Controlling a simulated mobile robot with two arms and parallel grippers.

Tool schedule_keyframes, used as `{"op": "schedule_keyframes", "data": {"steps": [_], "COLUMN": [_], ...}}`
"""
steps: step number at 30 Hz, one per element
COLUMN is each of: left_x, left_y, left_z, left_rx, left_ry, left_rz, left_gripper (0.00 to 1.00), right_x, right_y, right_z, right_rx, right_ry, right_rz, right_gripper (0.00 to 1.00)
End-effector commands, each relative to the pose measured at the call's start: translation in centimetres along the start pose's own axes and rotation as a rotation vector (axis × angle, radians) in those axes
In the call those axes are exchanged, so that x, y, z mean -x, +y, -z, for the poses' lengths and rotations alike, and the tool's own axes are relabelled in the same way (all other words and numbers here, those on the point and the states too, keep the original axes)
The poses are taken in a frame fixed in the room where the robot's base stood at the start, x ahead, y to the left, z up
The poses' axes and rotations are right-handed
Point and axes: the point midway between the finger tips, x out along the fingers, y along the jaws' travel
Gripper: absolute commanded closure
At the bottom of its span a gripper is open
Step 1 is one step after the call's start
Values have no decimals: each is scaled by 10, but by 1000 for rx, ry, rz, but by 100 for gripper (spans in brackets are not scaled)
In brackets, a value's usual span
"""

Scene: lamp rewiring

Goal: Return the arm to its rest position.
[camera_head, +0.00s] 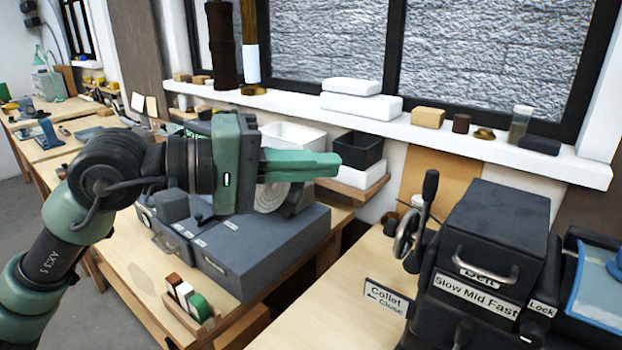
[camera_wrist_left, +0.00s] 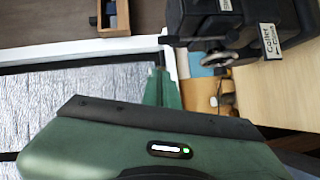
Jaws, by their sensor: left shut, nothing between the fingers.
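My left arm comes in from the left in the head view, and its green gripper (camera_head: 322,163) points to the right above the workbench. Its fingers are shut together with nothing between them. The gripper is raised above a grey machine box (camera_head: 262,248) and in front of the window sill, apart from both. In the left wrist view the gripper's green fingers (camera_wrist_left: 162,88) also show closed, with the sill and bench behind. My right gripper is in neither view.
A dark lathe-like machine (camera_head: 490,240) with a handwheel and labels stands at the right. The white sill (camera_head: 470,142) holds white blocks, small boxes and a jar. A black bin (camera_head: 359,150) is just beyond the fingertips. A small wooden rack (camera_head: 190,312) sits at the bench front.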

Motion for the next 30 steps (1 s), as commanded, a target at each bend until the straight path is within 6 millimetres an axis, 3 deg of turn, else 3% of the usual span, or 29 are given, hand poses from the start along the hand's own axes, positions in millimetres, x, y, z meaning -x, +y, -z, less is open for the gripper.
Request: {"op": "schedule_keyframes", "data": {"steps": [13,17,20,23,27,30], "left_x": [8,3,0,8,40,68], "left_y": [1,4,15,33,36,6], "left_z": [0,-10,-29,-37,-8,30], "left_rx": [2,95,329,705,1318,1758], "left_ry": [0,-40,-129,-248,-399,-475], "left_rz": [-2,-65,-216,-438,-780,-1041], "left_gripper": [100,100,100,100,100,100], "right_x": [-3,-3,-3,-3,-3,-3], "right_y": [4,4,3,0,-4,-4], "right_z": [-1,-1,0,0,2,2], "right_rx": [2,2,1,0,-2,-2], "right_ry": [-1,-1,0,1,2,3], "right_rz": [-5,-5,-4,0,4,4], "right_gripper": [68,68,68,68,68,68]}}
